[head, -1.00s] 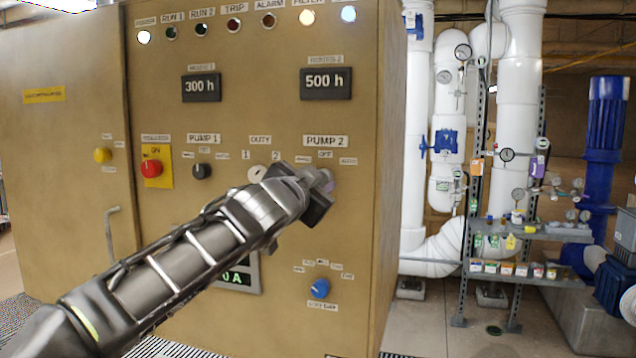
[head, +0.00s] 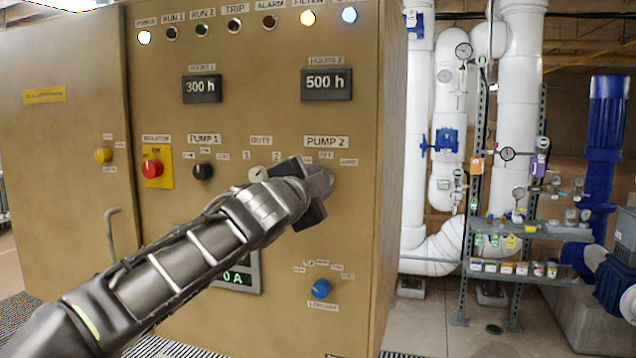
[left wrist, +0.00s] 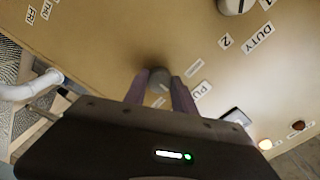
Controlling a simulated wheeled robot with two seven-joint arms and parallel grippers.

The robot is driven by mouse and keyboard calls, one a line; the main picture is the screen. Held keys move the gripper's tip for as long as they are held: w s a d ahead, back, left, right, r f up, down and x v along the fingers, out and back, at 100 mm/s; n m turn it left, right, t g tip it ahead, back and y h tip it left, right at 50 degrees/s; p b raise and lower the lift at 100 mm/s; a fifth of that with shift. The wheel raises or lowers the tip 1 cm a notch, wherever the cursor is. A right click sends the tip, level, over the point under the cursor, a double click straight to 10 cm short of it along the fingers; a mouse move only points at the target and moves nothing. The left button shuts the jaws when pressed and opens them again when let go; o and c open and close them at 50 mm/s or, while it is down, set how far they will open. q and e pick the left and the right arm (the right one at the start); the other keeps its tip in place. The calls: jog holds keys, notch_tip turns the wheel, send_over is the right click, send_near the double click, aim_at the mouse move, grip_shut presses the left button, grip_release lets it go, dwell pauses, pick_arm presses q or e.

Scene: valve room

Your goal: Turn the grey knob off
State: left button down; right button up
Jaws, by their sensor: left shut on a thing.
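The grey knob (left wrist: 158,80) belongs to the PUMP 2 selector on the tan cabinet panel. In the left wrist view its rounded grey end shows between the two purplish fingers of my left gripper (left wrist: 159,92), which is shut on it. In the head view my left gripper (head: 320,184) is at the panel under the PUMP 2 label (head: 325,142) and hides the knob. An OFF label sits just above the fingers, with other small labels beside it. The knob's pointing direction cannot be read. My right gripper is not in view.
To the left are a cream DUTY knob (head: 258,174), partly behind my wrist, a black PUMP 1 knob (head: 203,172) and a red isolator knob (head: 152,168). A blue knob (head: 320,288) is below. White pipes (head: 414,130) and a shelf rack stand beyond the cabinet's right edge.

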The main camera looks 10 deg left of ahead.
pick_arm(q)
jog(key=c, duration=1)
grip_release()
jog(key=shift+s, duration=0.1)
jog(key=shift+s+a+b, duration=0.15)
jog(key=shift+s+b, duration=0.6)
jog(key=shift+s, duration=1.15)
jog(key=shift+s+a+b, duration=0.15)
jog(key=shift+s+b, duration=0.6)
jog(key=shift+s, duration=1.15)
